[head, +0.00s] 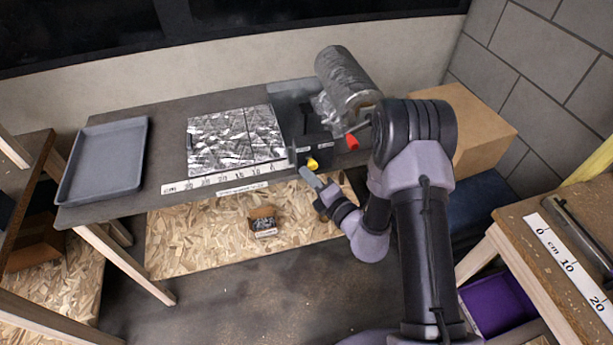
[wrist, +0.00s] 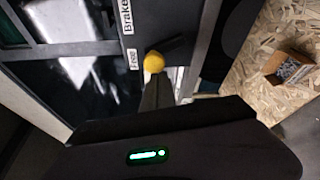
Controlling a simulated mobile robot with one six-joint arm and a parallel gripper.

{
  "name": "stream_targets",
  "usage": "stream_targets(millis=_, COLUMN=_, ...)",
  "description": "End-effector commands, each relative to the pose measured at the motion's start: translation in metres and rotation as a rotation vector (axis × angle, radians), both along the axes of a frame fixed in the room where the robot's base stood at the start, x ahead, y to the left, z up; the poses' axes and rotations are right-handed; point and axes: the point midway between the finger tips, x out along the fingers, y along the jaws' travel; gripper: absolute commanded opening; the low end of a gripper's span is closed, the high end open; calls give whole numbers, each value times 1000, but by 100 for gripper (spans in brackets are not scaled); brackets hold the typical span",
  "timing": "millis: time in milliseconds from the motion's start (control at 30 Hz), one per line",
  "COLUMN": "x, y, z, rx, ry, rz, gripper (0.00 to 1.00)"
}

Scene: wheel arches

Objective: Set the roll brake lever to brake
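The roll brake lever shows as a yellow knob (head: 312,163) at the front of a dark box, below the roll. In the wrist view the yellow knob (wrist: 153,62) is beside the "Free" label (wrist: 133,59). The "Brake" label (wrist: 126,16) is farther up the same dark panel. My gripper (head: 305,171) is just in front of the knob and a little below it. In the wrist view my gripper (wrist: 154,82) shows as one narrow dark wedge, its fingers together, its tip at the knob. I cannot tell whether it touches the knob.
A wrapped silver roll (head: 345,75) stands above the box, with a red knob (head: 352,142) nearby. A patterned silver sheet (head: 235,138) and a grey tray (head: 103,160) lie on the dark table. A small box of metal parts (head: 263,222) sits on the shelf below.

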Motion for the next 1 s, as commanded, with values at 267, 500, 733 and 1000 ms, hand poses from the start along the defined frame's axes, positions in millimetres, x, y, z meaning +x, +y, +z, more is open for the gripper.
stream_targets(millis=267, x=2, y=-8, z=8, rx=219, ry=63, rz=-1, gripper=0)
stream_targets(millis=500, x=5, y=-17, z=14, rx=439, ry=126, rz=-1, gripper=0)
stream_targets(millis=733, x=7, y=-26, z=17, rx=591, ry=170, rz=-1, gripper=0)
stream_targets(millis=1000, x=10, y=-34, z=18, rx=587, ry=167, rz=-1, gripper=0)
